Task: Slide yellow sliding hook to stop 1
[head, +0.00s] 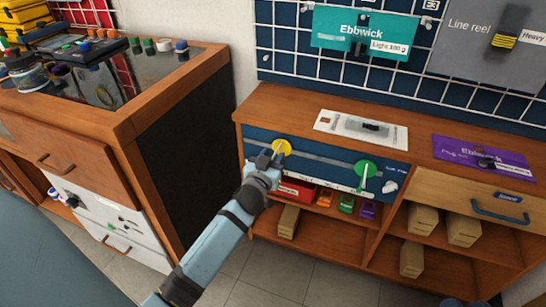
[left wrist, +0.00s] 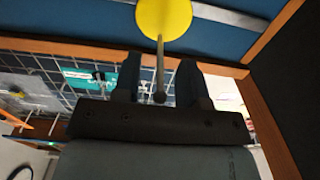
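The yellow sliding hook is a round yellow disc (head: 283,146) with a thin rod, on the left part of a grey rail (head: 325,159) across the blue cabinet front. My left gripper (head: 265,162) is at this hook. In the left wrist view the yellow disc (left wrist: 164,16) is just beyond the fingers. Its grey rod (left wrist: 160,65) reaches between the open fingers (left wrist: 158,85), with a gap on both sides. No label for stop 1 can be read. My right gripper is not seen.
A green disc with a pale rod (head: 364,171) sits further right on the rail. Below is a shelf with a red box (head: 295,189), small coloured items and cardboard boxes (head: 423,220). A wooden cabinet with a dark side (head: 185,140) stands close on the left.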

